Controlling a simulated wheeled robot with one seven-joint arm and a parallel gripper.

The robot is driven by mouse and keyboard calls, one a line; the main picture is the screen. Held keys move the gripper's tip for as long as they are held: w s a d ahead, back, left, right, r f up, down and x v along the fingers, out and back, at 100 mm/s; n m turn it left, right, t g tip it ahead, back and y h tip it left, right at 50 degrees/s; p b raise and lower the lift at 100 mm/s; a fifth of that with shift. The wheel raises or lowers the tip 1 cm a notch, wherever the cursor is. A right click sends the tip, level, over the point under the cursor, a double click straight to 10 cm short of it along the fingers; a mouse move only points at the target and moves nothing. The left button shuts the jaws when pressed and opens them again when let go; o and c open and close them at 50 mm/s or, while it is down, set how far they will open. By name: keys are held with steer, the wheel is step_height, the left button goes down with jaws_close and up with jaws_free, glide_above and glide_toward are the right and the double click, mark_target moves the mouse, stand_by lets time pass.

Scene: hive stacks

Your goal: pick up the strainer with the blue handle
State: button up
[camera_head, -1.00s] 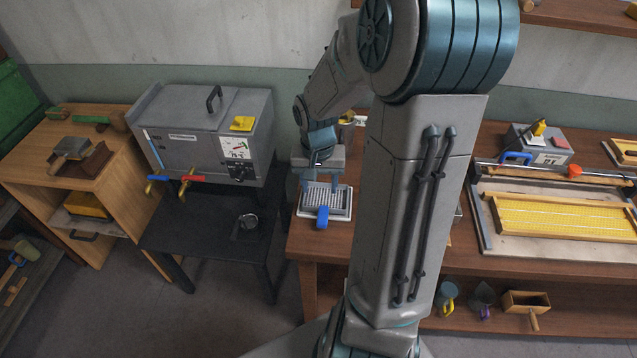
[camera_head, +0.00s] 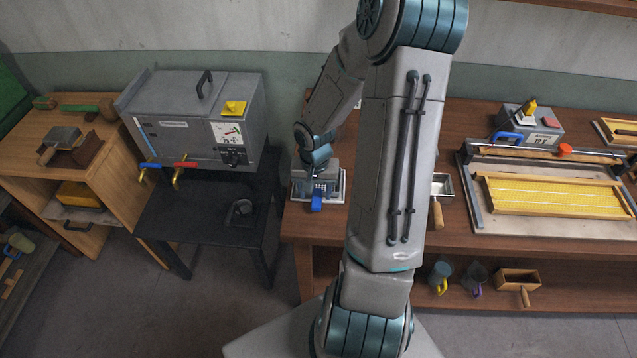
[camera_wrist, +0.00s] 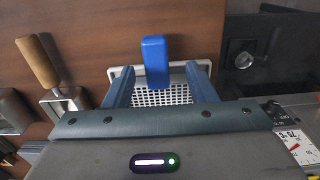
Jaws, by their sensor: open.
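The strainer has a pale rectangular frame (camera_head: 340,193) with a blue handle (camera_head: 316,203) and sits at the left end of the wooden workbench. In the wrist view its mesh (camera_wrist: 165,97) shows below the blue handle (camera_wrist: 155,62), which points up in the picture. My gripper (camera_wrist: 159,70) is open and empty, with one finger on each side of the handle and mesh. In the head view my gripper (camera_head: 318,186) hides much of the strainer's mesh. I cannot tell whether the fingers touch it.
A scoop with a wooden handle (camera_head: 436,214) lies right of my arm on the bench (camera_head: 400,300). A framed yellow comb (camera_head: 550,197) lies farther right. A grey tank (camera_head: 195,125) stands over a dark stand (camera_head: 205,235) to the left, with a small dark cup (camera_head: 240,210).

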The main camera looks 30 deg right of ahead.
mark_target(317, 196)
steer(key=shift+s+d+f, duration=0.1)
steer(key=shift+d+f, duration=0.05)
steer(key=shift+f, duration=1.8)
steer(key=shift+c, duration=0.3)
jaws_close()
step_height(317, 196, up, 15)
steer(key=p, duration=0.5)
